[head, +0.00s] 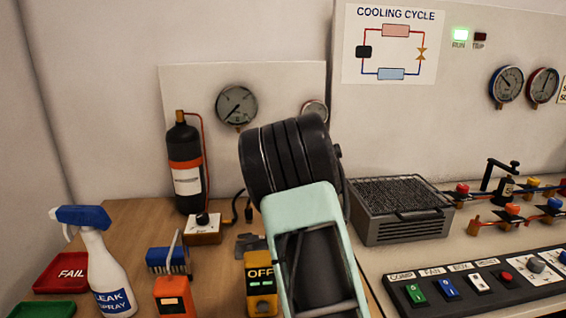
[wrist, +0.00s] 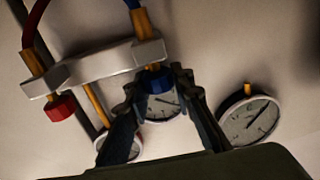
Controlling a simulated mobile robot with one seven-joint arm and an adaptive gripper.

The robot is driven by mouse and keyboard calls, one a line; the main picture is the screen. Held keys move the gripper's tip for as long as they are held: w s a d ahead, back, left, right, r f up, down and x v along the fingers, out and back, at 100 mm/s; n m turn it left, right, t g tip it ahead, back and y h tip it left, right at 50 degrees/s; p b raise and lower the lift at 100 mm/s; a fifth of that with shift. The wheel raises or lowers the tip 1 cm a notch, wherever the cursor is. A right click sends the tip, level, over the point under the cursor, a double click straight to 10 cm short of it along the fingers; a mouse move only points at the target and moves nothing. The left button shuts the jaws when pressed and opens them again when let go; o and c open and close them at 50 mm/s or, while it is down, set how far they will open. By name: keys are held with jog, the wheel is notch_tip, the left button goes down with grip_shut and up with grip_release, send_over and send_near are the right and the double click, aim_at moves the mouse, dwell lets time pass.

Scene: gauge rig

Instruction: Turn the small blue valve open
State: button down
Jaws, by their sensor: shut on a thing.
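The small blue valve (wrist: 154,79) is a blue knob under a grey manifold bar (wrist: 100,63) in the wrist view. A blue hose (wrist: 132,3) meets the bar above it. My gripper (wrist: 156,82) has a finger on each side of the blue knob and is shut on it. A red knob (wrist: 60,108) hangs from the bar's left end, apart from my fingers. In the head view my arm hides the gripper and the blue valve. I cannot tell how far the valve is turned.
Gauges hang near my fingers, one to the right (wrist: 250,120). On the bench are a black cylinder (head: 186,165), a spray bottle (head: 100,262), an orange OFF device (head: 261,285) and a finned grey unit (head: 402,211). A switch panel (head: 485,285) lies at the right.

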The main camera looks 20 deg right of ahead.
jog(key=shift+d+r+n+y, duration=0.1)
jog(key=shift+n+y, duration=0.4)
jog(key=shift+y, duration=0.3)
jog(key=c, duration=1.7)
grip_release()
jog(key=shift+o, duration=0.2)
jog(key=s, duration=1.2)
jog(key=shift+a, duration=0.25)
